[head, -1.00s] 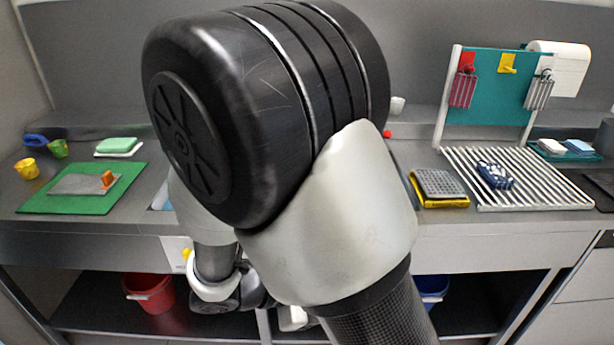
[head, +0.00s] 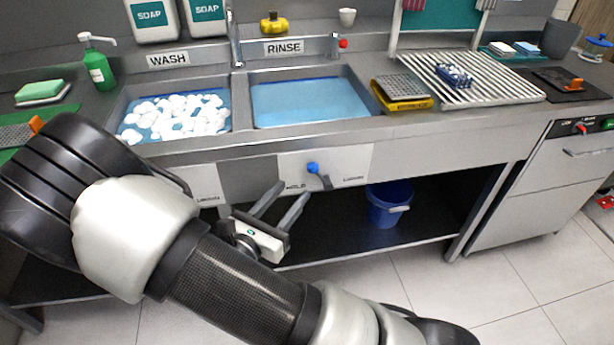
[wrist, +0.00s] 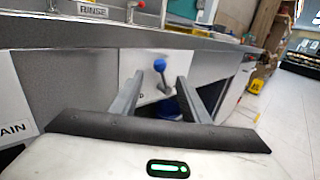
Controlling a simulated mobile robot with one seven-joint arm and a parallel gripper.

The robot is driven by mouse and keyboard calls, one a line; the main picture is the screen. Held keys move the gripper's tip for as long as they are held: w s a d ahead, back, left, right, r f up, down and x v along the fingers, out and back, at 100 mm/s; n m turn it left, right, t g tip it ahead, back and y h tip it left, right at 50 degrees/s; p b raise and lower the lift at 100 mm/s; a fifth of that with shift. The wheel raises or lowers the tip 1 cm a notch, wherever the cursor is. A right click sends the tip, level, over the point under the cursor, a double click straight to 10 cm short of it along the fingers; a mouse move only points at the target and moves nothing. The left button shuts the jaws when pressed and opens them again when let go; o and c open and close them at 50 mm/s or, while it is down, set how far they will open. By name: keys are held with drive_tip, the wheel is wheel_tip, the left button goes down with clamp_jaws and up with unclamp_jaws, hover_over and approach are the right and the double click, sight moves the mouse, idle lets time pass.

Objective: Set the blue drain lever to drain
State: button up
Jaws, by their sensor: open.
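The blue-knobbed drain lever (head: 313,168) is on a pale panel (head: 350,166) below the rinse basin. Its knob points up and slightly left, towards the side marked HOLD; the right label is too blurred to read. My gripper (head: 292,190) is open and empty, its fingers pointing towards the panel just left of and below the knob. In the wrist view, the lever (wrist: 159,65) shows between the spread fingers (wrist: 160,79), beyond their tips. It appears apart from both fingers.
The rinse basin (head: 310,100) holds blue water; the wash basin (head: 222,125) holds water and foam. A blue bucket (head: 390,206) stands on the lower shelf. The counter's front edge (head: 420,128) overhangs above my gripper. Another panel (wrist: 15,128) shows at left.

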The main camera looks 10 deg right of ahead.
sight(310, 171)
drive_tip(key=b+x, duration=0.1)
drive_tip(key=x, duration=0.7)
drive_tip(key=shift+w+d, duration=0.2)
drive_tip(key=shift+w, duration=0.05)
clamp_jaws()
